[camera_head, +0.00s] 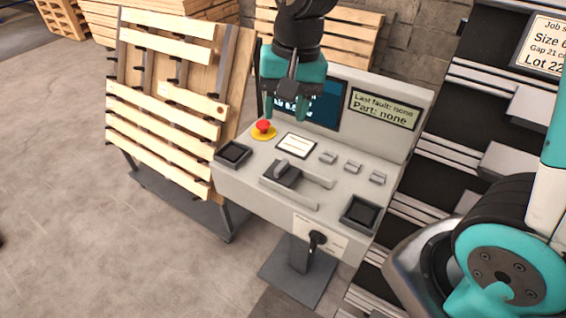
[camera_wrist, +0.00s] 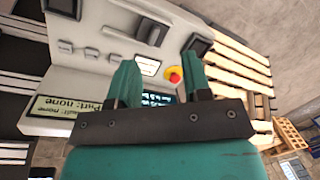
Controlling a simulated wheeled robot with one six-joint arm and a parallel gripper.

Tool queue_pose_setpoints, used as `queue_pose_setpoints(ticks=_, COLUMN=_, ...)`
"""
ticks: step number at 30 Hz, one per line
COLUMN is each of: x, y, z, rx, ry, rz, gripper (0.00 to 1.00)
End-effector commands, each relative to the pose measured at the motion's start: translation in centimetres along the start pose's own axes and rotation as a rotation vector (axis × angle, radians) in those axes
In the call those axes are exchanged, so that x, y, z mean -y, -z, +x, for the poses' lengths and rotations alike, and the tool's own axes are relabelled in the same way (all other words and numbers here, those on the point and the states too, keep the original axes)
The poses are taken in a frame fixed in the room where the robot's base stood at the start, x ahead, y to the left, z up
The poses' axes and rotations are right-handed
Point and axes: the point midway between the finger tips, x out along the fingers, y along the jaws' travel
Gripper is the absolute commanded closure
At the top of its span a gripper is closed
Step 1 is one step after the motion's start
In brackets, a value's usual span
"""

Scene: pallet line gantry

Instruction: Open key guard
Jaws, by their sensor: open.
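The grey control console (camera_head: 235,178) stands on a post in the middle of the head view. On its front face is a pale label plate (camera_head: 331,243) with a black key-like handle (camera_head: 316,240). I cannot tell for certain which part is the key guard. The console top carries a grey lever (camera_head: 283,168) on a dark base between two rails, and dark square pads (camera_head: 233,153) (camera_head: 361,213) at both ends. My gripper (camera_head: 286,112) is open and empty, pointing down above the console's back, before the screen. The wrist view shows its two fingers (camera_wrist: 162,80) apart with nothing between them.
A red stop button (camera_head: 263,127) on a yellow base sits below my gripper, beside a white card (camera_head: 296,144). Several grey switches (camera_head: 353,167) stand to the right. A slatted wooden pallet (camera_head: 165,110) leans at left. Open floor (camera_head: 70,200) lies front left.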

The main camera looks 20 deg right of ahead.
Motion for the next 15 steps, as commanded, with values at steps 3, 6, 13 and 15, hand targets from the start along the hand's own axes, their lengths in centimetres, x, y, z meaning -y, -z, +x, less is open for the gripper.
queue_pose_setpoints(ticks=3, x=-0.3, y=5.2, z=3.4, rx=-0.025, ry=-0.074, rz=0.313, gripper=0.55)
queue_pose_setpoints(ticks=6, x=-0.6, y=7.8, z=5.2, rx=-0.052, ry=-0.112, rz=0.497, gripper=0.55)
queue_pose_setpoints(ticks=13, x=-0.9, y=9.6, z=7.5, rx=-0.074, ry=-0.14, rz=0.634, gripper=0.55)
queue_pose_setpoints(ticks=15, x=-1.0, y=9.5, z=8.5, rx=-0.072, ry=-0.141, rz=0.632, gripper=0.55)
